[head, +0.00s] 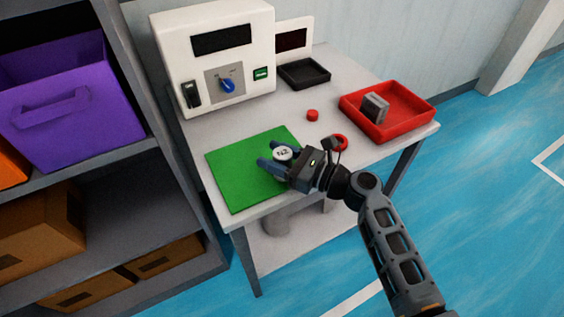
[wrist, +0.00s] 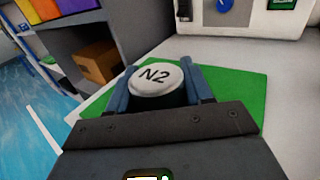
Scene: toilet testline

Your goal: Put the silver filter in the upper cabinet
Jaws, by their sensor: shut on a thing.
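My gripper (head: 272,156) is over the green mat (head: 235,170) on the white table. It is shut on a round piece with a pale top marked N2 (head: 283,153). In the wrist view, the N2 piece (wrist: 157,77) sits between the two blue fingers, its dark side showing below the pale top. A grey block (head: 375,107) stands in the red tray (head: 418,112) at the right of the table. I cannot tell for certain which thing is the silver filter. No upper cabinet is clearly in view.
A white machine (head: 215,55) with a blue knob stands at the table's back. A black tray (head: 303,73), a red cap (head: 312,115) and a red ring (head: 341,142) are on the table. Shelves at left hold a purple bin (head: 70,110) and brown boxes (head: 40,225).

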